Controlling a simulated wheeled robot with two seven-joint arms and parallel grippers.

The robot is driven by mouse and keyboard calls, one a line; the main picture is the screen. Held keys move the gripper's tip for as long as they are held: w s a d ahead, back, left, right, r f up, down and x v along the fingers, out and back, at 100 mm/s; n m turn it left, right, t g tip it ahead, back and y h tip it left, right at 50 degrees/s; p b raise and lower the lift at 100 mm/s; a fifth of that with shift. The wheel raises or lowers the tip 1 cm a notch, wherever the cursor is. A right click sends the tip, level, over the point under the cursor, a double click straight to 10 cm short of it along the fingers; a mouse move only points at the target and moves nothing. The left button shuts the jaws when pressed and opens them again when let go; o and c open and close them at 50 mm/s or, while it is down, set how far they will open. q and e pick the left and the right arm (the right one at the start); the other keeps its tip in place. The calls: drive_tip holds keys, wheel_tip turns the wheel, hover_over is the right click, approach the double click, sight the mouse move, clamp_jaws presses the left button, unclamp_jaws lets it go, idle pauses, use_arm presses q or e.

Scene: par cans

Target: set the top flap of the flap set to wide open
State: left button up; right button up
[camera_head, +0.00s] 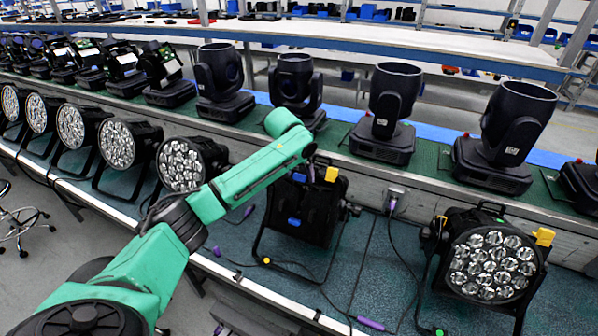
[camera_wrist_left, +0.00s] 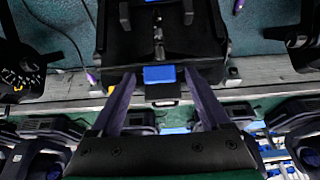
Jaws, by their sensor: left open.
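The flap set (camera_head: 322,212) is on the black par can in the middle of the head view; dark panels cover its front and no lenses show. It has a yellow tab (camera_head: 331,174) and a blue tab (camera_head: 293,222). In the left wrist view the black panel (camera_wrist_left: 205,35) fills the upper middle, with a blue tab (camera_wrist_left: 158,75) at its edge. My left gripper (camera_wrist_left: 160,78) is open, its fingers either side of this blue tab with gaps. In the head view my arm partly hides the fingers above the par can. The top flap's exact angle cannot be told. My right gripper is out of view.
A par can (camera_head: 492,265) with bare lenses and yellow side tabs stands right. Several par cans line the left, such as one near my arm (camera_head: 183,163). Moving-head lights (camera_head: 385,115) stand on the green rail behind. Cables and a purple connector (camera_head: 370,323) lie on the bench.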

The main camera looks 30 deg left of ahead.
use_arm(q)
clamp_jaws()
drive_tip(key=shift+w+r+g, duration=0.3)
drive_tip(key=shift+w+g, duration=0.05)
drive_tip(key=shift+g, duration=0.05)
drive_tip(key=shift+w+g, duration=0.2)
drive_tip(key=shift+g, duration=0.2)
unclamp_jaws()
